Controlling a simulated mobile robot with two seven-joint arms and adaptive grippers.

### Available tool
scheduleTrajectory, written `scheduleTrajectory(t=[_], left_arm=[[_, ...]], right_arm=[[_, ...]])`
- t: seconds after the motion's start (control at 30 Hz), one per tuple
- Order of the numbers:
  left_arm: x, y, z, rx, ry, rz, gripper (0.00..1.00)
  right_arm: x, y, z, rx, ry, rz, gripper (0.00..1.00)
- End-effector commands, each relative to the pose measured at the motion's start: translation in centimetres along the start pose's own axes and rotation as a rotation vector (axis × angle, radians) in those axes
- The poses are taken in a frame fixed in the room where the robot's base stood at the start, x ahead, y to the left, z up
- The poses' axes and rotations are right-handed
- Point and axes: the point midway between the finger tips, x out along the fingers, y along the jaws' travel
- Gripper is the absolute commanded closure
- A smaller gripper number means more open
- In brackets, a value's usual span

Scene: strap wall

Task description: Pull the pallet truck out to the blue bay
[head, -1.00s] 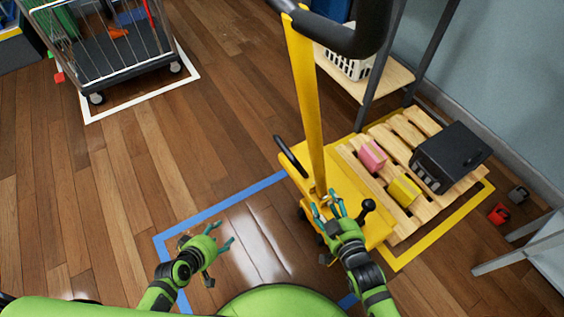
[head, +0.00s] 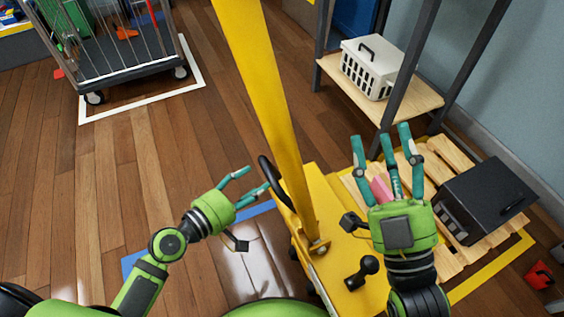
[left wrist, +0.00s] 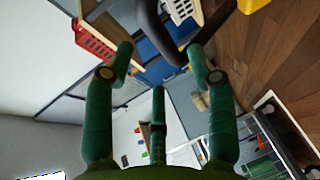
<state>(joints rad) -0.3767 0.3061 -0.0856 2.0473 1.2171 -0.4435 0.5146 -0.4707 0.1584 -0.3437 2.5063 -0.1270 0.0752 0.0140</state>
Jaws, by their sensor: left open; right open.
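The yellow pallet truck (head: 330,275) stands at the lower middle of the head view, with its tall yellow handle bar (head: 262,110) rising past the top edge. A wooden pallet (head: 452,262) with a dark box (head: 484,200) and a partly hidden pink block (head: 381,189) sits behind it. Part of the blue bay outline (head: 254,211) shows on the floor at left. My left gripper (head: 245,182) is open, left of the handle bar and near a black loop on the truck. My right gripper (head: 383,150) is open above the pallet, right of the bar. Neither holds anything.
A wire cage cart (head: 120,75) stands in a white floor outline (head: 150,107) at upper left. A shelf (head: 425,100) with a white basket (head: 371,66) stands at upper right. A red item (head: 540,275) lies at right. The wooden floor at left is clear.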

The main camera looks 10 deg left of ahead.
Motion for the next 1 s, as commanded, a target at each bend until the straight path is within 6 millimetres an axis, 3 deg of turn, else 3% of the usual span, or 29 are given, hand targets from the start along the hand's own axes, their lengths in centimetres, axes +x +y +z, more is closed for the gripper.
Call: scheduleTrajectory(t=[0.17,0.4,0.8,0.87,0.93,0.97,1.0], left_arm=[[2.4,0.1,0.0,0.0,0.001,0.004,0.44],[5.8,-0.1,0.0,-0.001,0.001,0.001,0.44],[6.8,0.0,0.0,0.001,0.001,-0.001,0.44],[6.8,0.0,0.0,0.001,0.001,-0.001,0.64],[6.8,0.0,0.0,0.001,0.001,-0.001,0.92],[6.8,0.0,0.0,0.001,0.001,-0.002,1.0],[6.8,0.0,0.0,0.0,0.001,-0.002,1.0]], right_arm=[[0.0,-0.2,-0.5,0.001,0.029,-0.004,0.44],[-0.4,-0.8,-3.1,0.005,0.168,-0.019,0.44],[-0.6,-1.0,-4.3,0.006,0.225,-0.024,0.44],[-0.6,-1.0,-4.3,0.006,0.224,-0.024,0.44],[-0.6,-1.0,-4.3,0.006,0.224,-0.024,0.44],[-0.6,-1.0,-4.3,0.006,0.224,-0.024,0.44],[-0.6,-1.0,-4.3,0.006,0.224,-0.024,0.44]])
